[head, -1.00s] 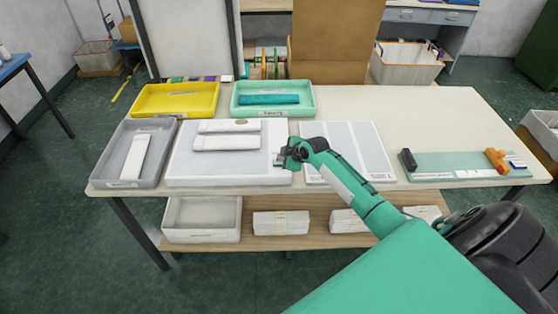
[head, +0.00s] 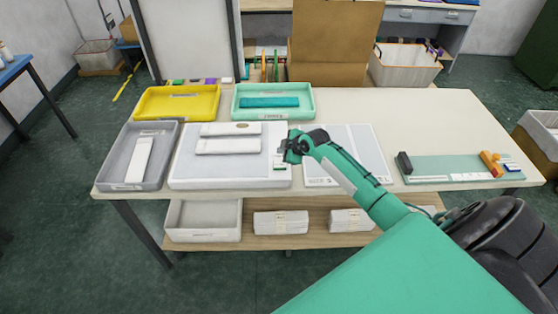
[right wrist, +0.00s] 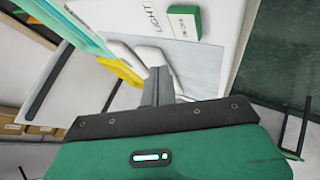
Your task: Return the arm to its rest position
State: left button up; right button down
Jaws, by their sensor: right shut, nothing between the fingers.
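My right arm, green and black, reaches in from the lower right in the head view. Its gripper (head: 287,151) is shut and empty, over the right edge of a white board (head: 230,178). Two white folded pieces (head: 228,145) lie on this board, one behind the other. In the right wrist view the dark fingers of the right gripper (right wrist: 157,85) are together with nothing held. My left gripper is out of view.
A grey tray (head: 168,160) holding a white strip stands at left. A yellow tray (head: 150,115) and a mint tray (head: 275,113) stand at the back. A pale panel (head: 365,142) lies right of the board. A green mat (head: 440,170) holds small items. The table's back right is clear.

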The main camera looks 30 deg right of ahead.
jog(key=shift+r, duration=0.6)
jog(key=shift+f, duration=0.1)
